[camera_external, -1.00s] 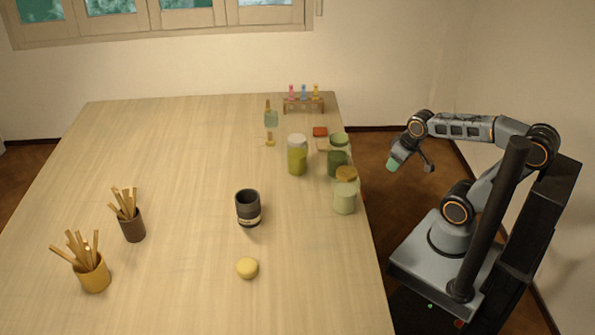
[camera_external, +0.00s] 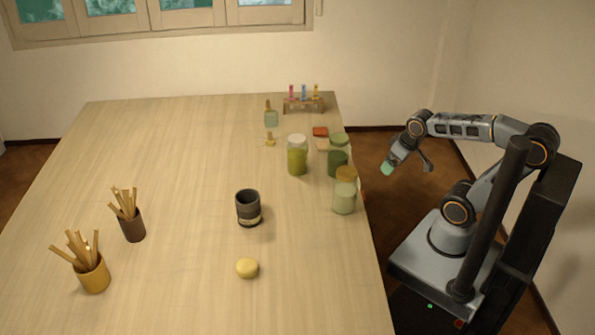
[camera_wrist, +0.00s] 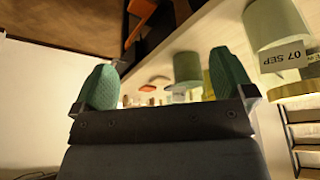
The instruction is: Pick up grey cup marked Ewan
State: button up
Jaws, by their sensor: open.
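A dark grey cup (camera_external: 248,204) with a pale band near its base stands upright on the table, right of its middle; any name on the band is too small to read. My gripper (camera_external: 407,165) is off the table's right edge, well to the right of the cup. It is open, with nothing between its fingers. Its two green fingertips stand wide apart in the wrist view (camera_wrist: 164,80). I cannot make out the cup in the wrist view.
Lidded jars (camera_external: 344,198) stand along the table's right edge, between my gripper and the cup. A yellow round object (camera_external: 247,268) lies in front of the cup. A brown cup (camera_external: 132,229) and a yellow cup (camera_external: 94,277) hold sticks at left. A vial rack (camera_external: 303,105) stands behind.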

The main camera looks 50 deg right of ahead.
aim_at(248, 197)
jog(key=w+a+r+n+t+y, duration=0.2)
jog(key=w+a+r+t, duration=0.15)
jog(key=w+a, duration=0.3)
jog(key=w+a+r+n+t+y+p, duration=0.1)
jog(key=w+a+r+t+y, duration=0.2)
jog(key=w+a, duration=0.4)
jog(key=w+a+r+n+t+y, duration=0.2)
jog(key=w+a+r+t, duration=0.25)
jog(key=w, duration=0.35)
jog(key=s+a+f+n+g+y+p, duration=0.2)
jog(key=a+f+g, duration=0.1)
jog(key=a+f, duration=0.3)
jog(key=s+a+f+n+g+y+p, duration=0.1)
jog(key=s+a+f+n+g+p, duration=0.15)
jog(key=a, duration=0.55)
jog(key=shift+g, duration=0.45)
jog(key=shift+d+f+p+x, duration=0.1)
jog(key=shift+p+x, duration=0.6)
jog(key=shift+x, duration=2.75)
jog(key=shift+d+f+p+x, duration=0.15)
jog(key=shift+p+x, duration=0.55)
jog(key=shift+x, duration=2.75)
jog(key=shift+c, duration=0.5)
